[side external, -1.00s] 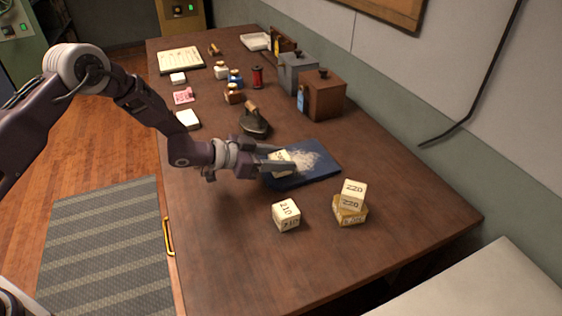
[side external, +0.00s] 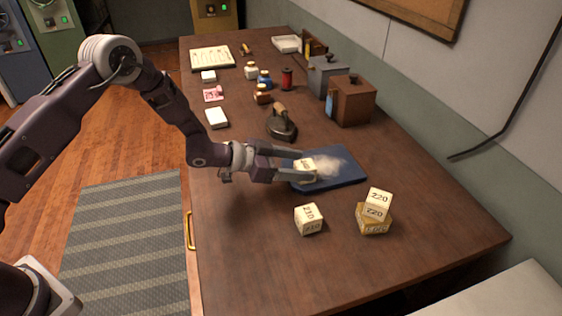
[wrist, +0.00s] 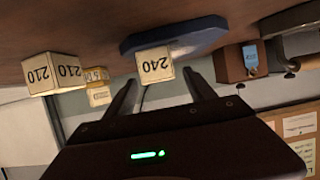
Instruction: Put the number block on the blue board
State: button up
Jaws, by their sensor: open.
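A cream number block marked 240 (side external: 304,167) sits on the near left part of the blue board (side external: 346,180). In the wrist view the block (wrist: 155,66) shows upside down against the edge of the blue board (wrist: 190,35). My gripper (side external: 309,166) is open, with one finger on each side of the block. In the wrist view my gripper's fingertips (wrist: 160,78) stand apart, with gaps beside the block. A block marked 210 (side external: 309,219) lies on the table in front of the board. A 220 block (side external: 377,204) rests on a yellowish block (side external: 373,219).
A dark flat iron (side external: 281,126) stands behind the board, with brown (side external: 351,101) and grey (side external: 326,77) boxes farther back. A pale powdery patch (side external: 335,163) is on the board. The table's front right is clear.

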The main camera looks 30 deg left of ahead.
jog(key=v, duration=0.9)
jog(key=shift+s+a+r, duration=0.2)
jog(key=shift+s, duration=0.05)
jog(key=a+r+n+y, duration=0.2)
jog(key=a+r+y, duration=0.45)
jog(key=r, duration=0.45)
jog(key=s+a+r+n+y, duration=0.35)
jog(key=s+a+r, duration=0.3)
jog(key=s, duration=0.35)
jog(key=s+d+r+n+g, duration=0.1)
jog(key=s+g, duration=0.1)
jog(key=s, duration=1)
jog(key=s+d+n+g, duration=0.2)
jog(key=s, duration=1)
jog(key=shift+s+r, duration=0.2)
jog(key=shift+r, duration=0.15)
jog(key=shift+o, duration=0.5)
jog(key=shift+n, duration=0.25)
